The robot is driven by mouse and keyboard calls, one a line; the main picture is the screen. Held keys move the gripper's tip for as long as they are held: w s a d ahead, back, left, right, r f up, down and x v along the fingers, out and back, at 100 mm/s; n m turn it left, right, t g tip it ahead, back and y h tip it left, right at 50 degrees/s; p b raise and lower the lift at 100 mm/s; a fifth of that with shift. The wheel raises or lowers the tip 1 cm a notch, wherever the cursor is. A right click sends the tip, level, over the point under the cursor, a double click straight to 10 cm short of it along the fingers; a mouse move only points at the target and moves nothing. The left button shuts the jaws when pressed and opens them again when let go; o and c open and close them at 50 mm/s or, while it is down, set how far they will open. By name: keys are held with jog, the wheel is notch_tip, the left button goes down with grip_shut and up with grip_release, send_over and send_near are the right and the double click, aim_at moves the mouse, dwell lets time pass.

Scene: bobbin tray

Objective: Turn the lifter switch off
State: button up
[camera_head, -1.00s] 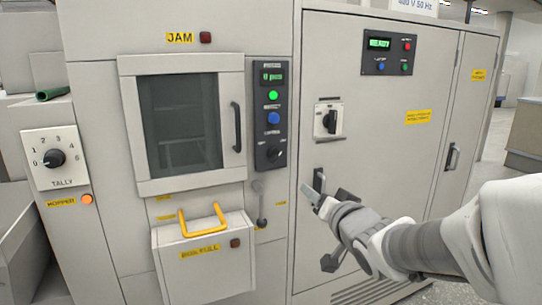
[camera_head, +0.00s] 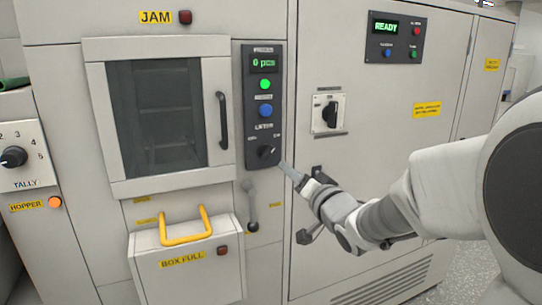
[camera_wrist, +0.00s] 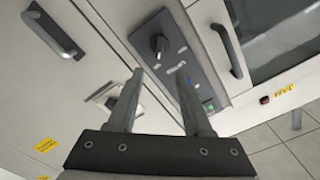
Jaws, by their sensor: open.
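The lifter switch (camera_head: 265,152) is a black rotary knob at the bottom of a dark control panel (camera_head: 250,110), under the word LIFTER. Its pointer seems turned to the upper right, toward the right-hand label, though the labels are too small to read surely. My gripper (camera_head: 287,170) is just to the lower right of the knob in the head view. In the wrist view the knob (camera_wrist: 158,46) shows ahead of my gripper (camera_wrist: 158,76), whose two fingers are apart with nothing between them. The knob looks untouched.
A door handle (camera_head: 222,121) stands out left of the panel, and a lever (camera_head: 251,205) hangs below it. A larger rotary switch (camera_head: 330,114) is on the cabinet to the right. A box with a yellow handle (camera_head: 186,238) projects at the lower left.

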aim_at(270, 154)
jog(key=x, duration=1.3)
jog(key=shift+w, duration=0.25)
jog(key=shift+c, duration=0.2)
grip_shut()
